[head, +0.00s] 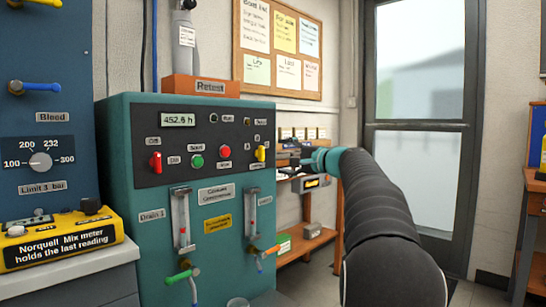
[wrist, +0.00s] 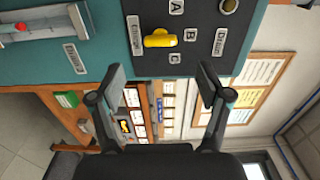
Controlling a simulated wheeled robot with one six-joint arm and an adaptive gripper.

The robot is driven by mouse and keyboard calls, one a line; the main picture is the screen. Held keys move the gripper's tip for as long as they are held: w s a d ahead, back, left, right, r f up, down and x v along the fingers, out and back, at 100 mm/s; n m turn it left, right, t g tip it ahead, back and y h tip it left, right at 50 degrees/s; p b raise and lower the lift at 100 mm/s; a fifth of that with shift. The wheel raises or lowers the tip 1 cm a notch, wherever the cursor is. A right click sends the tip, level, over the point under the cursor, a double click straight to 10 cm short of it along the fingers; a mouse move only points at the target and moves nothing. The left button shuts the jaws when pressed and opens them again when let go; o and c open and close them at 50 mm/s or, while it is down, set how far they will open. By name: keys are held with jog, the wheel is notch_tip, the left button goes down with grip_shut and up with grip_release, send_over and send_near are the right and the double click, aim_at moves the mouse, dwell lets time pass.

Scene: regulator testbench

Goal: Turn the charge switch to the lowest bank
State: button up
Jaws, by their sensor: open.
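In the wrist view the switch (wrist: 160,40) shows beside the labels Charge, A, B, C and Drain. Its handle lies along the line from Charge to B, with the far end towards B; the exact mark is hard to read. My gripper (wrist: 162,74) is open and empty. Its fingertips are apart on either side of the switch in that view and do not touch it. In the head view my gripper (head: 293,152) is right of the cabinet, partly hidden by my arm.
The same panel holds a red switch (head: 155,163), a green button (head: 197,161) and a red button (head: 225,152). An orange Retest box (head: 200,87) sits on the cabinet. A wooden shelf unit (head: 305,243) stands behind my gripper, and a corkboard (head: 277,46) hangs above.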

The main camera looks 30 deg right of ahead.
jog(key=shift+v, duration=1.4)
notch_tip(320, 180, down, 12)
jog(key=d+g+h, duration=0.1)
jog(key=g+h, duration=0.1)
jog(key=g, duration=0.1)
jog(key=s+a+f+n+g+h+p, duration=0.1)
jog(key=s+a+f+n+g+p, duration=0.15)
jog(key=s+a+f+g, duration=0.55)
jog(key=s+a+f+n+g+h+p, duration=0.1)
jog(key=s+a+f+n+p, duration=0.15)
jog(key=s+a, duration=0.4)
jog(key=s+a+f+n+h+p, duration=0.1)
jog(key=s+a+f+n, duration=0.2)
jog(key=s, duration=0.7)
jog(key=s+a+f+n+g+h+p, duration=0.1)
jog(key=s+a+f+n, duration=0.25)
jog(key=s, duration=0.45)
jog(key=s+a+r+n+t+p, duration=0.1)
jog(key=s+a+r+n+p, duration=0.1)
jog(key=s+a+r+p, duration=0.1)
jog(key=s+a+r, duration=0.1)
jog(key=s+a, duration=0.1)
jog(key=a, duration=0.1)
jog(key=shift+s+a+t, duration=0.25)
jog(key=shift+s+t, duration=0.05)
jog(key=shift+s, duration=0.05)
